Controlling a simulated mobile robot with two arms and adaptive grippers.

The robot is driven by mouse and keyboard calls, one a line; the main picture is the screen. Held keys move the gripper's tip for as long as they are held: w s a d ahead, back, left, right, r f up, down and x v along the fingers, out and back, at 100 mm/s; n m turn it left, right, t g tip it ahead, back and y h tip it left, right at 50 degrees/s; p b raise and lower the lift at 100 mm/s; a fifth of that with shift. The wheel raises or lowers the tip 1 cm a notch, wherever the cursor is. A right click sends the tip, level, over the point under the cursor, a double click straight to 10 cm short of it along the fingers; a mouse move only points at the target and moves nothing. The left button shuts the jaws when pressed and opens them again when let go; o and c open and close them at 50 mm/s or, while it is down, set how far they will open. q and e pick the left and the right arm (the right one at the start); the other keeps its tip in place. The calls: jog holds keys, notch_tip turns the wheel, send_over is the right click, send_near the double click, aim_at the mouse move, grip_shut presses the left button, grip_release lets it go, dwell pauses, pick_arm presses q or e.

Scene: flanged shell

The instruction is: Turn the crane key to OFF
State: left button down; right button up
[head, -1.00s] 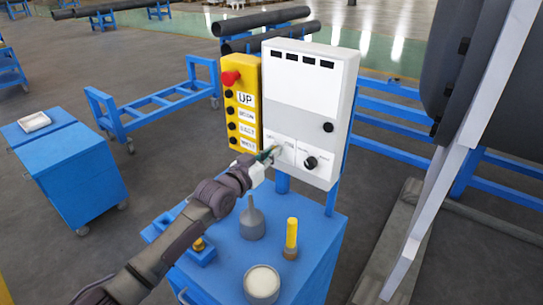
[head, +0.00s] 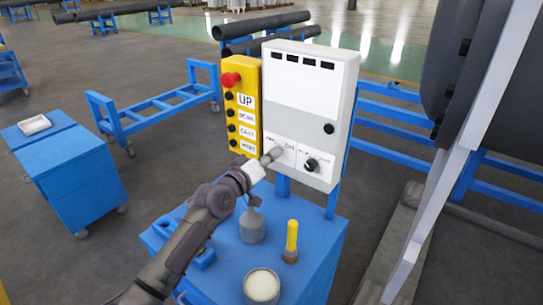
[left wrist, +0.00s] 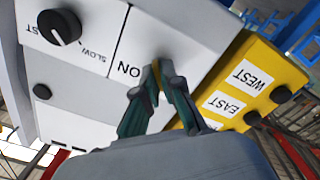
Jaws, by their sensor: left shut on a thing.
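My left gripper (head: 270,156) reaches the lower left of the white control panel (head: 303,95). In the left wrist view its fingers (left wrist: 158,70) are closed together at the panel face. They are shut on the crane key, of which only a small brass-coloured bit (left wrist: 155,72) shows between the tips. The fingers hide most of the key, so its exact angle is unclear. The ON label (left wrist: 129,69) is readable beside the fingertips. I cannot read an OFF label. My right gripper is not in view.
A black SLOW/FAST knob (head: 312,164) sits right of the key. A yellow button box (head: 242,105) with a red button is close on the left. Below, a blue cart (head: 312,255) carries a grey funnel-shaped piece (head: 252,224), a yellow-handled tool (head: 291,238) and a cup (head: 262,287).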

pick_arm(q)
jog(key=shift+f, duration=0.1)
dwell(0.4)
jog(key=c, duration=1.3)
grip_release()
jog(key=v, duration=1.2)
